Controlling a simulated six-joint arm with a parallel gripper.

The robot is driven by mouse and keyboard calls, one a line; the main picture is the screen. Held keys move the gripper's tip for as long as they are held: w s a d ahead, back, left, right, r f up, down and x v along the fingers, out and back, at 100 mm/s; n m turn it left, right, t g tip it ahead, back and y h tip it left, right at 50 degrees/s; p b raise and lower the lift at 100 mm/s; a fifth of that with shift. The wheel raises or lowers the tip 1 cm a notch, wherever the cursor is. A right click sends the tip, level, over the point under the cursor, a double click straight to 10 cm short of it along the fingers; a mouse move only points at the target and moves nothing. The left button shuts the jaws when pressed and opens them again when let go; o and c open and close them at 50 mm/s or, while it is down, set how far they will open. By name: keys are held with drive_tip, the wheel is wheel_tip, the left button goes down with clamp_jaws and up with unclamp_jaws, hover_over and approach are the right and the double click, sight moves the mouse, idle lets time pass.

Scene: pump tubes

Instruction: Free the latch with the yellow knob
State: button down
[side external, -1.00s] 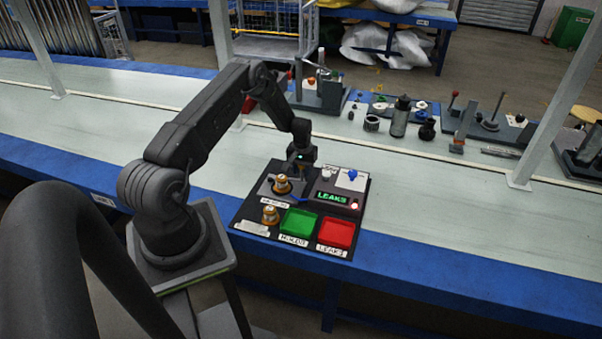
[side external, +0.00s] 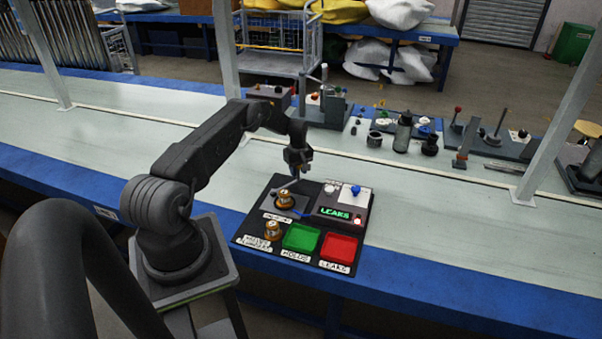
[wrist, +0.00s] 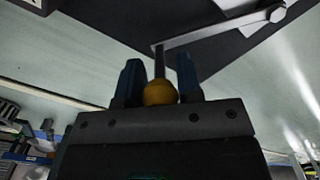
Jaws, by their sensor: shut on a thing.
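My gripper (side external: 299,170) is at the back edge of the black test board (side external: 241,238). The wrist view shows a yellow knob (wrist: 160,93) between the two fingers of my gripper (wrist: 159,78), which are shut on it. A thin dark stem runs from the knob to a grey latch arm (wrist: 215,31), which ends at a round pivot (wrist: 277,14). In the side view, the thin latch arm (side external: 291,184) shows between my gripper and a brass-coloured part (side external: 285,198) seated on the board. The knob is too small to tell in the side view.
A second brass part (side external: 272,230) stands near the board's front left. Bottles and fixtures line the bench behind. The bench to the right is clear.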

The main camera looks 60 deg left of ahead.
drive_tip(key=shift+a+n, duration=0.3)
drive_tip(key=shift+a, duration=0.05)
drive_tip(key=shift+s+a, duration=0.1)
drive_tip(key=c, duration=0.8)
unclamp_jaws()
wheel_tip(320, 180, up, 14)
drive_tip(key=shift+f, duration=0.1)
